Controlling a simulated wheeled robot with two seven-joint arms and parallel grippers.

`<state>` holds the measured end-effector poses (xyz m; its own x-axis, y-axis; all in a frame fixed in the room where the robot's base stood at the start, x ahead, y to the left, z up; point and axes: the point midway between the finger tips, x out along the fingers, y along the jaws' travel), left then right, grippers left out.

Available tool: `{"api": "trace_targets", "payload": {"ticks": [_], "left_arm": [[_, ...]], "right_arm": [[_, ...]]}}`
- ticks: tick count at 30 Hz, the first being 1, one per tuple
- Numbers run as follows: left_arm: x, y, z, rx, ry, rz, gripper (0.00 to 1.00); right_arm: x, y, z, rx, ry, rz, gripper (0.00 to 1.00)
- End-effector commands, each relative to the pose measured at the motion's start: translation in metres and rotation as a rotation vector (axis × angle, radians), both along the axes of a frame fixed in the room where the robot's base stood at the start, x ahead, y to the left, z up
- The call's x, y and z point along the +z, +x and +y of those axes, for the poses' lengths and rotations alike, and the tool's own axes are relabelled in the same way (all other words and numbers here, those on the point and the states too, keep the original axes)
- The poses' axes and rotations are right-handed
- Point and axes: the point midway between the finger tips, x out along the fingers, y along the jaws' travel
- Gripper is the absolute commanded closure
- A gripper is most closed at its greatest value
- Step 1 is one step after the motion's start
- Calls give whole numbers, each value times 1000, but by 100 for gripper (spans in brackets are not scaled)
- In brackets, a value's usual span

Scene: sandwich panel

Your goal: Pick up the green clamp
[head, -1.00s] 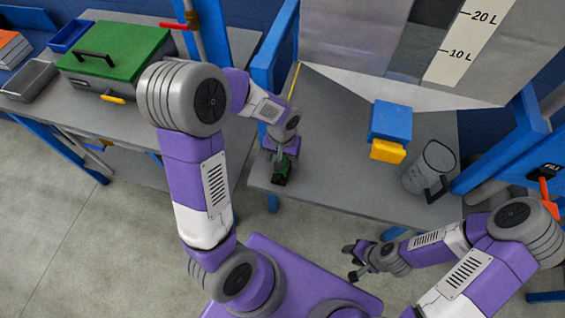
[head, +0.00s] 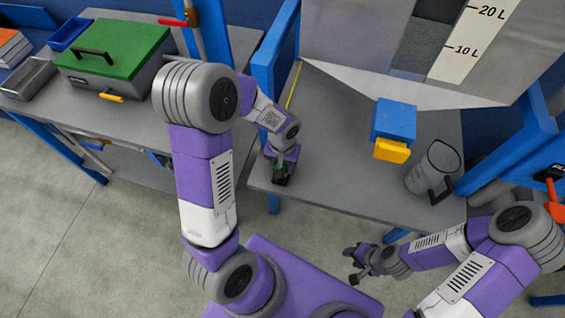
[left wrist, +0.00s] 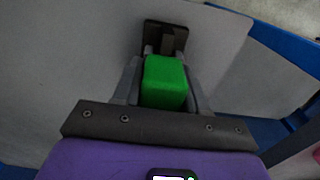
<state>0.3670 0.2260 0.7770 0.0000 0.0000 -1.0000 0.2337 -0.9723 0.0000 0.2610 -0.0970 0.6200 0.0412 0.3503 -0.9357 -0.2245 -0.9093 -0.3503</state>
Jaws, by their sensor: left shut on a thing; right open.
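The green clamp shows in the left wrist view as a bright green block (left wrist: 165,82) with a dark plate-like end (left wrist: 166,38) beyond it. My left gripper (left wrist: 164,85) has a finger on each side of the green block and is shut on it. I cannot tell whether the clamp touches the tabletop. My right gripper (head: 355,262) is open and empty in front of the table's front edge.
A blue box with a yellow front (head: 393,124) and a clear jug (head: 434,168) stand on the right of the grey table (head: 335,150). Blue posts flank the table. A green-lidded case (head: 115,50) is on the left bench. The table's middle is clear.

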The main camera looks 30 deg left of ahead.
Motion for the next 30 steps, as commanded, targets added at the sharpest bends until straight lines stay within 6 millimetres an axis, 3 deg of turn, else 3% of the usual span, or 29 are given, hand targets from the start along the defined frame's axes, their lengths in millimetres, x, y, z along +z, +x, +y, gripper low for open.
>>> {"api": "trace_targets", "payload": {"ticks": [8, 21, 30], "left_arm": [[9, 1, 0, 0, -1, -2, 93], [90, 1, 0, 0, 0, -3, 93], [101, 0, 0, -1, 0, 0, 93]], "right_arm": [[4, 0, 0, 0, 0, 0, 57], [33, 0, 0, 0, 0, 0, 57], [36, 0, 0, 0, 0, 0, 57]]}}
